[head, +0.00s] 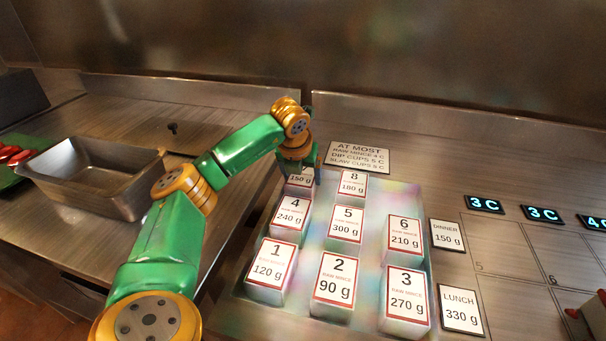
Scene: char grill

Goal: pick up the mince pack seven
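The mince pack seven (300,181) stands in the back left place of the tray (385,185). Only the lower part of its label shows, reading 150 g; its number is hidden under my gripper. My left gripper (300,171) points down right over this pack, with one dark finger along the pack's right side. The other finger is mostly hidden, so I cannot tell whether the fingers touch the pack. My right gripper is not in view.
Pack 8 (352,186) stands close to the right, pack 4 (290,213) just in front. Several other numbered packs fill the tray. A sign (357,157) lies behind. A metal pan (100,180) stands left. Dinner (447,235) and lunch (461,309) cards lie right of the tray.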

